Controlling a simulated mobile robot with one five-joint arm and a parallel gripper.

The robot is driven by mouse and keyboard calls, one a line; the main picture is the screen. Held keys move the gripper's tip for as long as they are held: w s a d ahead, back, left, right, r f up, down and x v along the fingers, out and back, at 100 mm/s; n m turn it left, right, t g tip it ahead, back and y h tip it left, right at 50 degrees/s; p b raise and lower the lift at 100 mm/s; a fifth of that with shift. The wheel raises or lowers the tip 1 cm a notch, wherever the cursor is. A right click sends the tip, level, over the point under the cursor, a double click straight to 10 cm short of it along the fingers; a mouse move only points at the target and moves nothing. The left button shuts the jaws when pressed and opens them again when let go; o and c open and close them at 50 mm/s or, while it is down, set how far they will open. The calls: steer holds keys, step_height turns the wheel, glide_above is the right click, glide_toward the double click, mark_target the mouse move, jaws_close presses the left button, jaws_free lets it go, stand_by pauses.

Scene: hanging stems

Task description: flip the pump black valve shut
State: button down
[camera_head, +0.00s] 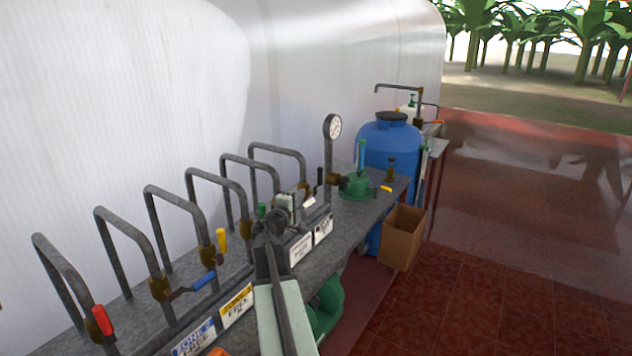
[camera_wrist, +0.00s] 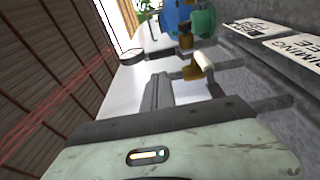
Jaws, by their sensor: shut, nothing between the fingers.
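The black valve lever (camera_head: 320,177) stands upright on the bench, just left of the brass fitting (camera_head: 335,180) beside the green pump (camera_head: 357,186). My gripper (camera_head: 285,206) is left of and nearer than the lever, apart from it, by a white-handled valve (camera_head: 309,201). In the wrist view, my gripper (camera_wrist: 160,80) is shut and empty. A pale handle on a brass valve (camera_wrist: 197,74) lies just right of its fingers. The green pump (camera_wrist: 201,20) shows beyond it. I cannot make out the black lever in the wrist view.
Grey bent pipes with a red handle (camera_head: 102,320), blue handle (camera_head: 203,282) and yellow handle (camera_head: 220,240) line the bench. A gauge (camera_head: 334,127) stands behind. A blue barrel (camera_head: 388,143) and cardboard box (camera_head: 402,236) are at right. The tiled floor at right is clear.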

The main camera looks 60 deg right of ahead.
mark_target(318, 175)
steer(key=w+d, duration=0.1)
steer(key=d, duration=0.8)
steer(key=w+d, duration=0.1)
steer(key=d, duration=0.4)
steer(key=shift+w, duration=0.3)
steer(key=shift+a, duration=0.1)
